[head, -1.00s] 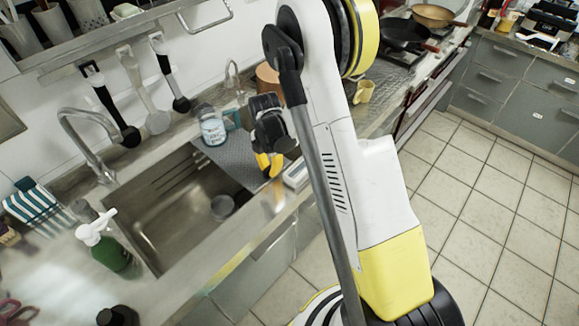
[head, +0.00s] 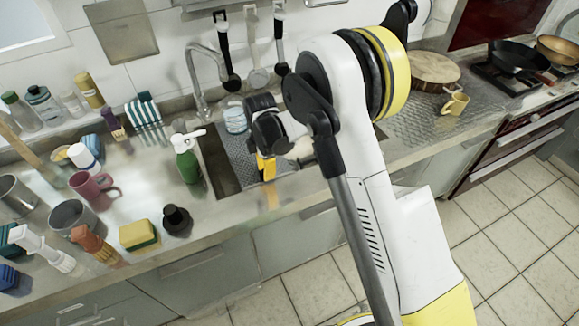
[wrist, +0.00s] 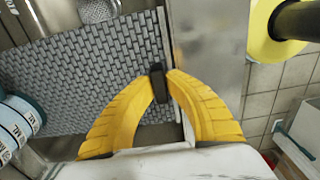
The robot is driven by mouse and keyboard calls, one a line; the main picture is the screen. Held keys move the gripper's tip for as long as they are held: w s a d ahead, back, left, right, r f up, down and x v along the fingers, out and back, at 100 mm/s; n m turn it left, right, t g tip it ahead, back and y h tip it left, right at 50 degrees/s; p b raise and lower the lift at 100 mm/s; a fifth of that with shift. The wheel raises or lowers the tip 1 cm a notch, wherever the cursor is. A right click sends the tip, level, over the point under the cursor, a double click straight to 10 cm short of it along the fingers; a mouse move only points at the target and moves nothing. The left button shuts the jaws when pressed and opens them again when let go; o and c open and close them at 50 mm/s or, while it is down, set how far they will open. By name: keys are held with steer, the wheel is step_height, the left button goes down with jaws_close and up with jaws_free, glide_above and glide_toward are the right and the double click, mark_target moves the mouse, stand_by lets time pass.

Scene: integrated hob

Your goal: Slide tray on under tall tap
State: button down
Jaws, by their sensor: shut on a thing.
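The tray is a grey, brick-patterned panel (wrist: 80,75) lying over part of the sink; a bit of it (head: 234,146) shows in the head view. My gripper (wrist: 160,78) has its yellow fingers shut on a dark tab at the tray's edge. In the head view my gripper (head: 266,168) is at the sink's front side, partly hidden by my arm. The tall tap (head: 195,72) stands behind the sink, close to the tray's left end. A blue-and-white jar (head: 235,117) stands by the tray's back left; it also shows in the wrist view (wrist: 15,130).
Open basin (head: 217,168) shows left of the tray. A green soap bottle (head: 187,160) stands at the sink's left edge. A black-topped item (head: 177,219) and a sponge (head: 139,235) lie at the front left. Utensils (head: 254,48) hang behind.

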mark_target(242, 186)
steer(key=s+a, duration=0.1)
steer(key=a, duration=0.1)
steer(key=s+a, duration=0.1)
steer(key=a, duration=0.2)
steer(key=s+a, duration=0.1)
steer(key=a, duration=0.1)
steer(key=shift+a, duration=0.35)
steer(key=c, duration=1.4)
jaws_free()
steer(key=shift+a, duration=0.2)
steer(key=shift+d, duration=0.1)
steer(key=shift+r, duration=0.15)
step_height(242, 186, up, 12)
steer(key=shift+f, duration=0.1)
